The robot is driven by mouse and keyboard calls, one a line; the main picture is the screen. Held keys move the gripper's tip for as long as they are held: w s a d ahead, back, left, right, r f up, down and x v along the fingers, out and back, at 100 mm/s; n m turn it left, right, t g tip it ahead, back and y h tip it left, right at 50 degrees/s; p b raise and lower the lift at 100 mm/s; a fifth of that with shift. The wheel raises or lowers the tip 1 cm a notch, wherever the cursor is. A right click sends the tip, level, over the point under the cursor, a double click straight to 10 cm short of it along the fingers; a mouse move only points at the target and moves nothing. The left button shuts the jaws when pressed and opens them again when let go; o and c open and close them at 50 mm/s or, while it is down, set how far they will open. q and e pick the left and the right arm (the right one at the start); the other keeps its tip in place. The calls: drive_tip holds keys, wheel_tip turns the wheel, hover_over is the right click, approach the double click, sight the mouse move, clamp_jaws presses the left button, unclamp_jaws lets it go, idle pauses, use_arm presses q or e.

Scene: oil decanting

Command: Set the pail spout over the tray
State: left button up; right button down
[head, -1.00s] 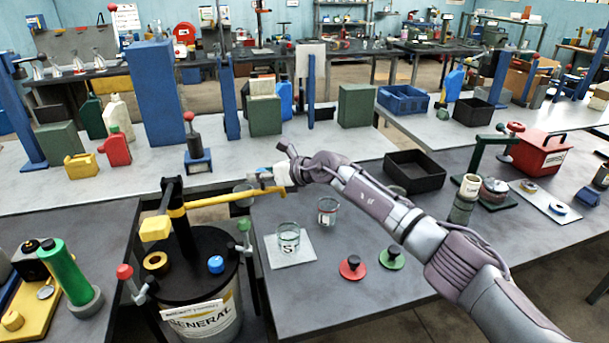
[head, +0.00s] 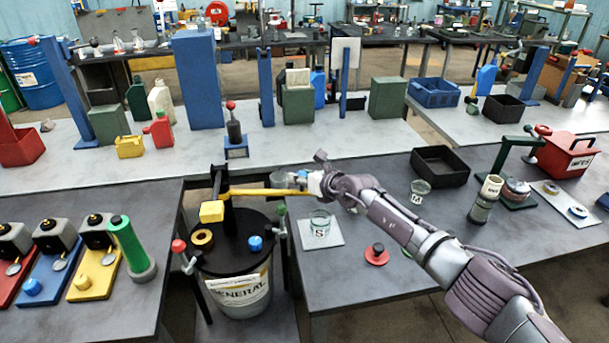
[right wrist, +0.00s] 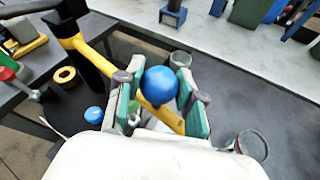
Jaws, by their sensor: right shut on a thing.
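The grey pail (head: 238,292) with a black lid stands left of the right-hand table, in the gap between tables. Its yellow spout (head: 262,192) reaches right from a black post. My right gripper (head: 318,183) is shut at the spout's outer part. In the right wrist view, the spout (right wrist: 118,78) passes between the fingers, with a blue ball (right wrist: 159,86) on it there. An empty-looking black tray (head: 447,172) lies farther right and back, apart from the spout. A white square plate (head: 333,241) with a glass marked S (head: 320,222) lies in front of the gripper. My left gripper is out of view.
A glass (head: 278,179) stands behind the spout. A glass marked M (head: 420,190) stands right of my right arm. A red knobbed disc (head: 377,255) lies in front of that arm. A green pump stand and red box (head: 566,153) are at right.

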drive_tip(key=shift+s+a+f, duration=0.1)
drive_tip(key=c, duration=0.8)
unclamp_jaws()
drive_tip(key=shift+o, duration=0.4)
drive_tip(key=shift+s, duration=0.15)
drive_tip(key=shift+s+d+r, duration=0.35)
drive_tip(key=shift+s+d, duration=0.05)
drive_tip(key=shift+d, duration=0.1)
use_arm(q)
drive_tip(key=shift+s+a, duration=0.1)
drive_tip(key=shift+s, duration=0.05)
use_arm(e)
drive_tip(key=v, duration=1)
drive_tip(key=shift+s+d+r, duration=0.2)
drive_tip(key=shift+s, duration=0.05)
